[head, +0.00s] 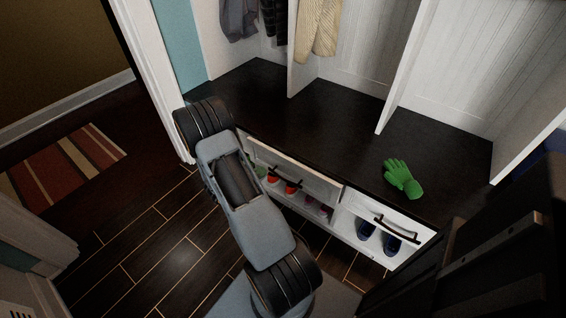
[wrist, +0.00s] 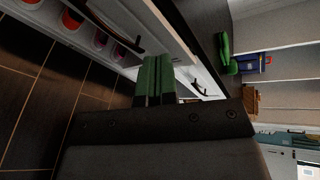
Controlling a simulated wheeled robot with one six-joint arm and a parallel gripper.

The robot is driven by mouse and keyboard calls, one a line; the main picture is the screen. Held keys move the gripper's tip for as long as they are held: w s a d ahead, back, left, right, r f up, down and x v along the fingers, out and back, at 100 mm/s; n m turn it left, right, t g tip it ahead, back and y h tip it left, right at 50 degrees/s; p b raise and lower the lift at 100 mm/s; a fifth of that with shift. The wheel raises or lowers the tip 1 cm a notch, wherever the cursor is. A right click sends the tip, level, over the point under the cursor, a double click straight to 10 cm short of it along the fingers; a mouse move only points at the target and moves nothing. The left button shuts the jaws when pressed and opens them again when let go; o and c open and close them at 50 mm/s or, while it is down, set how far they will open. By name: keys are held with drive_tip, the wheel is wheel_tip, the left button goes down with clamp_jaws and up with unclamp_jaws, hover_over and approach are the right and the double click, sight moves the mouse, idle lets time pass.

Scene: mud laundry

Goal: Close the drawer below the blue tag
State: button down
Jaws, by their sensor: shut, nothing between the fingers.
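White drawer fronts with dark bar handles run under the dark bench. The middle drawer (head: 314,180) has a handle that also shows in the wrist view (wrist: 118,36). The right drawer (head: 372,208) has its handle (head: 397,227) near the bench's right end; this handle also shows in the wrist view (wrist: 206,88). I cannot make out a blue tag on either front, and cannot tell how far each drawer is out. My gripper (wrist: 153,78) has green fingertips, shut and empty, apparently close to the white fronts. In the head view my arm hides the left drawers.
A green glove (head: 402,178) lies on the dark bench (head: 300,120). White dividers and hanging clothes (head: 318,28) stand above. Floor at left is clear, with a striped rug (head: 68,165).

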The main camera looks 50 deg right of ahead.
wheel_tip(320, 180, down, 6)
drive_tip(key=d+n+t, duration=0.2)
drive_tip(key=n, duration=0.4)
drive_tip(key=b, duration=0.2)
approach(287, 161)
drive_tip(key=shift+h, duration=0.3)
drive_tip(key=d+f, duration=0.2)
drive_tip(key=d, duration=0.1)
drive_tip(key=d+f, duration=0.1)
drive_tip(key=shift+s+d, duration=0.15)
drive_tip(key=shift+d, duration=0.25)
drive_tip(key=shift+d+r+n+b, duration=0.1)
drive_tip(key=shift+d+n+b, duration=0.25)
drive_tip(key=shift+d, duration=0.6)
